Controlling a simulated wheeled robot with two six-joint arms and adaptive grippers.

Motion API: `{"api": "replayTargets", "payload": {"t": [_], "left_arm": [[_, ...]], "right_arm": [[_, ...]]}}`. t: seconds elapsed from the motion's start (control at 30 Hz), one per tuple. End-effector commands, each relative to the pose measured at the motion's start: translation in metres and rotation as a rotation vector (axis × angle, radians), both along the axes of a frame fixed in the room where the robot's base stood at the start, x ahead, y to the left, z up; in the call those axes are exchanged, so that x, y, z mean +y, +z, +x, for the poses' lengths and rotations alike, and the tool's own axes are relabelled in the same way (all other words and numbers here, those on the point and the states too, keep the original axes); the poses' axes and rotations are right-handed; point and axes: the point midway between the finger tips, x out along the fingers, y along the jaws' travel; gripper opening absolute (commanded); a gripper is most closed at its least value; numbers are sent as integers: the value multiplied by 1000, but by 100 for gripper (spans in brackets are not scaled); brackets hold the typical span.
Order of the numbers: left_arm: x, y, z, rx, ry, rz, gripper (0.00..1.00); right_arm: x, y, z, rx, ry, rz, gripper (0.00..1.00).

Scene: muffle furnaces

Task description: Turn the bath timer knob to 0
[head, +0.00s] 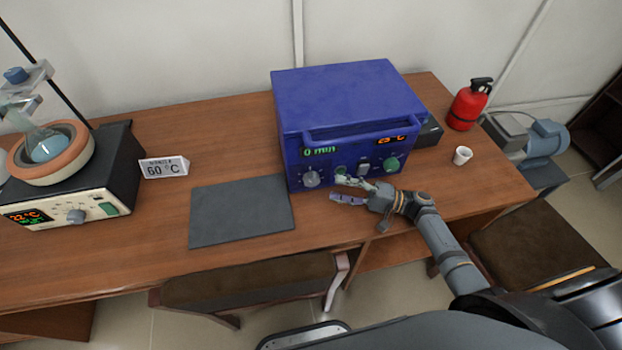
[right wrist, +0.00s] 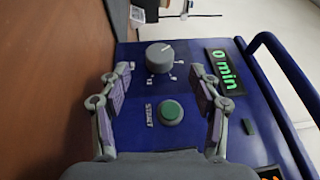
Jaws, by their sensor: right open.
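The blue box (head: 345,97) stands on the wooden table; its timer display (head: 320,151) reads 0 min. The grey timer knob (head: 311,178) is at the left of its front panel. In the right wrist view the same knob (right wrist: 159,57) has a white pointer line towards the upper right. The green START button (right wrist: 171,112) is beside it. My right gripper (head: 340,189) is open and empty in front of the panel, its fingers on either side of the knob's line in the wrist view. The knob seems just beyond the fingertips; contact is not visible. My left gripper is not in view.
A dark mat (head: 242,212) lies left of the blue box. A heating bath (head: 75,190) with a flask and a 60 °C sign (head: 165,168) are further left. A white cup (head: 462,156) and red extinguisher (head: 468,105) stand at the right. Chairs are in front.

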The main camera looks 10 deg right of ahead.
Motion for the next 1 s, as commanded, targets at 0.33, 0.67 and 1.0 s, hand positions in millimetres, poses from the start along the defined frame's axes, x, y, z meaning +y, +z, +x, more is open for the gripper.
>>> {"api": "replayTargets", "payload": {"t": [0.33, 0.67, 1.0], "left_arm": [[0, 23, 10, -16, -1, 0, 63], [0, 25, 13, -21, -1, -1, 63], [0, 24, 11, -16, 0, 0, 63]], "right_arm": [[64, 11, 27, 0, -1, 3, 63], [77, 10, 33, -1, 0, -1, 63], [77, 10, 33, -1, 0, -1, 31]]}}
